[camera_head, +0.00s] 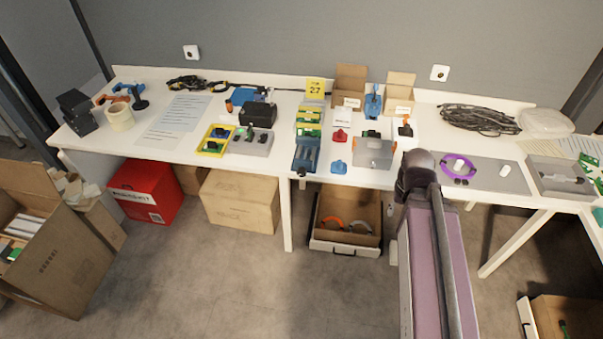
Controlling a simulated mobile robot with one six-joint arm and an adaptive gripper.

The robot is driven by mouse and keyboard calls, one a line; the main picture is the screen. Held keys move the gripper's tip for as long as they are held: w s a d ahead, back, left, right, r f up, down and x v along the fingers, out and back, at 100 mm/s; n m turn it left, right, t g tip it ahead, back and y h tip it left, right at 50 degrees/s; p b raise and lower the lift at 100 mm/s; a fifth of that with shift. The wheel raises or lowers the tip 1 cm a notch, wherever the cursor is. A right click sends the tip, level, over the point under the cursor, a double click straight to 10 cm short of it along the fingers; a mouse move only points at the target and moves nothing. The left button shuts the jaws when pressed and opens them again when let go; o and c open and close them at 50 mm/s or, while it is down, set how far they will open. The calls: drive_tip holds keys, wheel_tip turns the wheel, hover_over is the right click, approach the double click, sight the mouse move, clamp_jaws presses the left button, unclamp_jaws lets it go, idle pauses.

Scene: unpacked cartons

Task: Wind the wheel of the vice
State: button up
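My gripper cannot be made out. The arm stands well to the right of the vice-like block, apart from it.
A clear-lidded grey box (374,152), a red piece (340,135) and a blue piece (339,167) lie right of the block. A grey tray (250,143) lies left. A purple ring (458,167) lies on a grey mat.

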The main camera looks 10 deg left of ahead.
idle(0.3)
drive_tip(key=o, duration=0.6)
drive_tip(key=shift+f, duration=0.1)
drive_tip(key=shift+o, duration=0.3)
drive_tip(key=shift+w+a+f+h+b, duration=0.1)
drive_tip(key=shift+w+f+h+b, duration=0.2)
drive_tip(key=shift+f+b, duration=0.3)
drive_tip(key=w+a+f+m+t+h+b, duration=0.5)
drive_tip(key=w+a+f+t+b, duration=0.4)
drive_tip(key=b, duration=0.9)
drive_tip(key=a+f+t+y+b, duration=0.2)
drive_tip(key=a+t+b, duration=0.2)
drive_tip(key=a+b, duration=0.3)
drive_tip(key=a+f+n+t+y+b, duration=0.1)
drive_tip(key=a+f+t+y+b, duration=0.2)
drive_tip(key=a, duration=1.1)
drive_tip(key=t+b, duration=0.2)
drive_tip(key=b, duration=0.3)
drive_tip(key=shift+s+a+n+y, duration=0.3)
drive_tip(key=shift+s+a, duration=0.05)
drive_tip(key=shift+a, duration=0.05)
drive_tip(key=shift+w, duration=0.15)
